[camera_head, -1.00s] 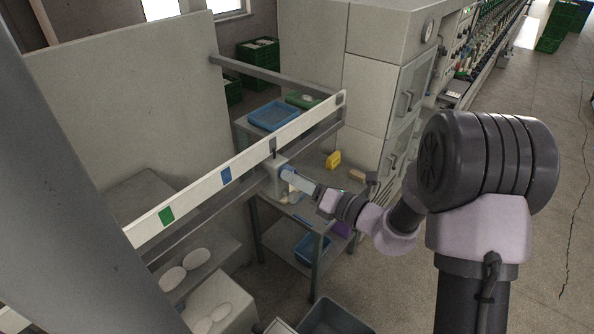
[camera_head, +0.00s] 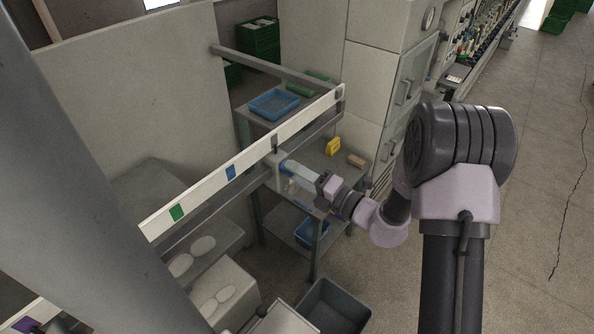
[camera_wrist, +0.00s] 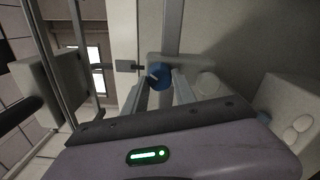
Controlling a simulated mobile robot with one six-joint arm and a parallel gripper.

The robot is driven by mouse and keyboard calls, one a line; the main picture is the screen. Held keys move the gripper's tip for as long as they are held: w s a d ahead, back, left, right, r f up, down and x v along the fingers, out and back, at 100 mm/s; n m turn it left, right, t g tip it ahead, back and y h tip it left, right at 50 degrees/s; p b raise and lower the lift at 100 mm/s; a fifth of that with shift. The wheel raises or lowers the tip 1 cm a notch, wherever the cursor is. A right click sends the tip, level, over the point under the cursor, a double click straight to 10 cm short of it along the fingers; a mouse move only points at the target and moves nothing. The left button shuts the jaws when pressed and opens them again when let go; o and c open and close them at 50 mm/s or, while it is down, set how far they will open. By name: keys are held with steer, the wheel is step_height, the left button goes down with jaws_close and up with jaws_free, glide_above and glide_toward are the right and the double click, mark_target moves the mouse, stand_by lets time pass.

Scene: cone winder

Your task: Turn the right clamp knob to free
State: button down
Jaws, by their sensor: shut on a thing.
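The blue knob (camera_wrist: 160,76) sits on a pale clamp block (camera_wrist: 186,66) in the wrist view, between the two fingers of my gripper (camera_wrist: 160,86). The fingers are shut on the knob, one on each side. A pale round part (camera_wrist: 208,83) is beside it on the block. In the head view, my gripper (camera_head: 292,170) reaches from the right to the clamp block (camera_head: 272,178), under the long white rail (camera_head: 200,189). The fingers hide most of the knob there, so its turn angle cannot be read.
A grey bin (camera_head: 333,308) is below. The floor at right is clear.

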stand_by(0.4)
steer(key=c, duration=1)
jaws_free()
steer(key=b+v, duration=0.4)
steer(key=v, duration=1.3)
steer(key=shift+s+d, duration=0.15)
steer(key=shift+d, duration=0.05)
steer(key=shift+a+f+b, duration=0.1)
steer(key=shift+b, duration=0.2)
